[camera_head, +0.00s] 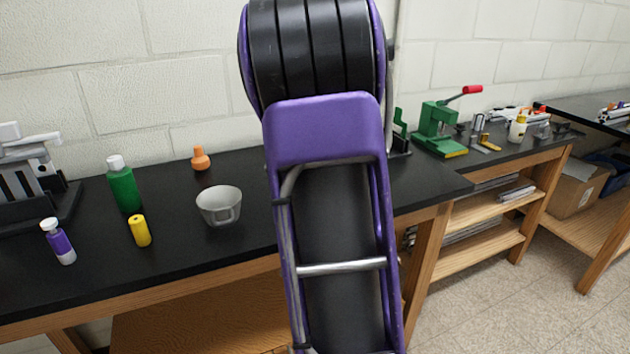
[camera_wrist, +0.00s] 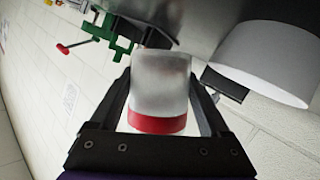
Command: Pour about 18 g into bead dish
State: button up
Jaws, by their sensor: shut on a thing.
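My gripper (camera_wrist: 160,88) is shut on a pale, cloudy container (camera_wrist: 160,75) with a red band at the end nearer my palm. The wrist view is tilted, and the container's contents cannot be made out. A light grey, round-walled vessel (camera_wrist: 268,62) shows close by at the upper right of the wrist view, apart from the container. In the head view, a grey cup-like dish with a handle (camera_head: 219,206) stands upright on the black bench; I cannot tell whether it is the bead dish. My gripper and the held container are hidden behind my arm there.
On the black bench (camera_head: 170,255) stand a green bottle (camera_head: 123,188), a yellow cylinder (camera_head: 139,231), a purple-and-white bottle (camera_head: 60,243) and an orange bottle (camera_head: 200,159). A green press (camera_head: 437,130) stands right of my arm. A block wall (camera_head: 120,60) is behind.

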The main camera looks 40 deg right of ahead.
jog(key=shift+w+a+r+n+h, duration=0.3)
jog(key=shift+a+r+n+h, duration=0.1)
jog(key=shift+n, duration=0.1)
jog(key=shift+w+a+r+n+h+p, duration=0.3)
jog(key=shift+a+r+n+p, duration=0.1)
jog(key=shift+n+p, duration=0.25)
jog(key=shift+a+f+n+h, duration=0.15)
jog(key=shift+f+n+h, duration=0.35)
jog(key=shift+n, duration=0.15)
jog(key=shift+r+n+h+p, duration=0.3)
jog(key=shift+r+n+h, duration=0.4)
jog(key=shift+r+n, duration=0.5)
jog(key=shift+f+n+t+h+b, duration=0.4)
jog(key=shift+f+n+b, duration=0.15)
jog(key=shift+n, duration=0.55)
jog(key=shift+w+a+r, duration=0.1)
jog(key=shift+w+r, duration=0.05)
jog(key=shift+r, duration=0.05)
jog(key=shift+a+r+n+t+p, duration=0.15)
jog(key=shift+r+n+t+p, duration=0.2)
jog(key=shift+n, duration=0.65)
